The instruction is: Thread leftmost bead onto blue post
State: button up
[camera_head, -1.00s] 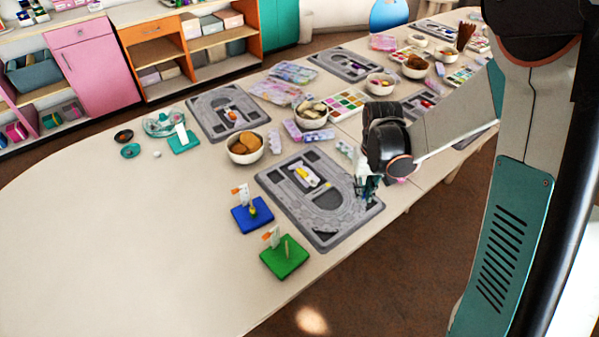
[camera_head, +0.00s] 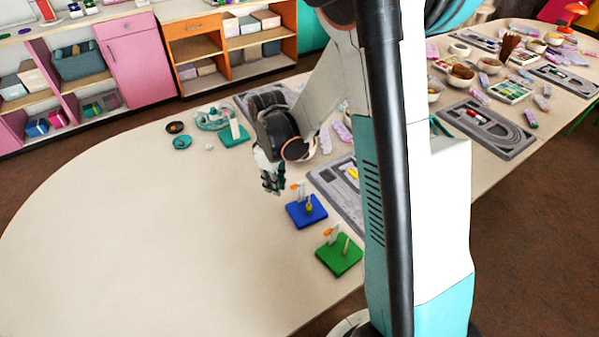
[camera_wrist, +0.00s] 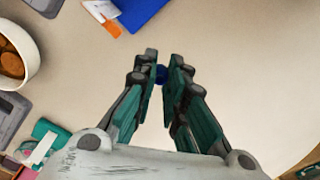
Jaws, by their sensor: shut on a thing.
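My gripper (camera_head: 271,184) is above the bare table, left of the blue board. In the wrist view, my gripper (camera_wrist: 162,72) is shut on a small dark blue bead (camera_wrist: 161,75) between its fingertips. The blue board (camera_head: 306,212) carries an upright post (camera_head: 309,204), with something yellowish low on it, and a small white-and-orange marker. The blue board (camera_wrist: 140,12) also shows at the top of the wrist view, ahead of my fingertips and apart from the bead. Its post is out of the wrist view.
A green board (camera_head: 339,255) with a bare-looking post (camera_head: 346,245) stands nearer the front edge. A grey tray (camera_head: 340,190) lies beyond the boards, partly hidden by my arm. A teal board (camera_head: 233,136) and small dishes stand farther back. The table's left side is clear.

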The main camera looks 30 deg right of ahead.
jog(key=s+d+n, duration=0.1)
jog(key=d+n, duration=0.2)
jog(key=n, duration=0.2)
jog(key=s+d+r+n, duration=0.1)
jog(key=d+n, duration=0.2)
jog(key=n, duration=0.2)
jog(key=s+d+r+n, duration=0.1)
jog(key=d+n, duration=0.2)
jog(key=n, duration=0.1)
jog(key=shift+s+d+r+n, duration=0.2)
jog(key=shift+s+n, duration=0.05)
jog(key=shift+n, duration=0.15)
jog(key=shift+f+b, duration=1.8)
jog(key=shift+f, duration=0.7)
jog(key=shift+f+b, duration=1.65)
jog(key=shift+f, duration=0.25)
jog(key=o, duration=0.7)
notch_tip(320, 180, up, 12)
